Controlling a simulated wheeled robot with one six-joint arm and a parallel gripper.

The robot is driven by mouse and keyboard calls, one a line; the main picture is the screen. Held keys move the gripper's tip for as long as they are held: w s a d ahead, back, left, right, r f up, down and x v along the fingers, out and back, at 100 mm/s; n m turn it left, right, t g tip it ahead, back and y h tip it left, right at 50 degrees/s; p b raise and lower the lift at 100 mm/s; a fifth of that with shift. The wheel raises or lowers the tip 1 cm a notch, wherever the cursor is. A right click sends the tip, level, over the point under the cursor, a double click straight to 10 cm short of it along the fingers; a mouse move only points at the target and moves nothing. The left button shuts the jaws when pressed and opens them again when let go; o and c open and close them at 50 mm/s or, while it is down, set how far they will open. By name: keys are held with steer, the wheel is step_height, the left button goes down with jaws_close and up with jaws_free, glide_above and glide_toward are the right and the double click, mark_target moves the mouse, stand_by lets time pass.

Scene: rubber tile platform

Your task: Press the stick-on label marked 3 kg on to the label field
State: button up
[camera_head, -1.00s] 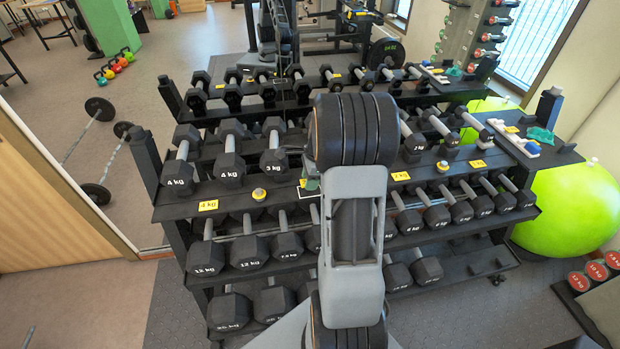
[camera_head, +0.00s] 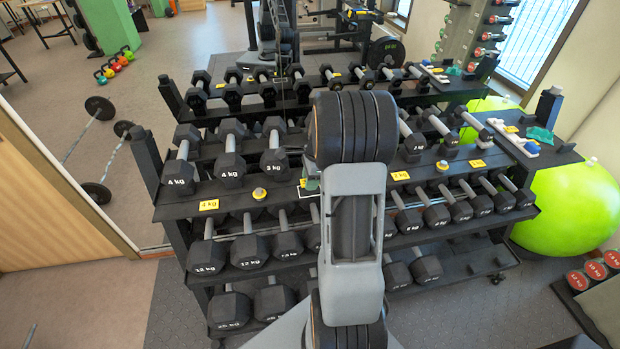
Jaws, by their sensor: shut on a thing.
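My gripper (camera_head: 309,182) is at the front edge of the upper shelf, right of the 3 kg dumbbell (camera_head: 274,160). My own arm hides most of it. A small yellow patch shows at its tip, which looks like the edge of the stick-on label (camera_head: 303,183); its print cannot be read. My gripper is shut on it. The label field (camera_head: 309,194), a dark patch with a white outline, shows partly just under my gripper. I cannot tell whether the label touches it.
A yellow 4 kg label (camera_head: 209,205) and a round yellow-topped object (camera_head: 259,193) are on the shelf edge to the left. A 2 kg label (camera_head: 400,176) is to the right. Dumbbells fill the rack (camera_head: 180,206) above and below. A green ball (camera_head: 575,210) stands at right.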

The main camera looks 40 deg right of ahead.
steer(key=shift+f, duration=0.2)
steer(key=shift+b+x, duration=0.75)
steer(key=shift+x, duration=0.2)
steer(key=shift+s+d, duration=0.1)
steer(key=shift+s, duration=0.1)
steer(key=shift+s+f, duration=0.2)
steer(key=shift+f, duration=0.1)
stand_by(1.3)
steer(key=o, duration=0.9)
steer(key=shift+r, duration=0.15)
steer(key=p+v, duration=0.4)
steer(key=v, duration=0.1)
steer(key=p+v, duration=0.3)
steer(key=shift+w+r, duration=0.25)
steer(key=shift+w, duration=0.05)
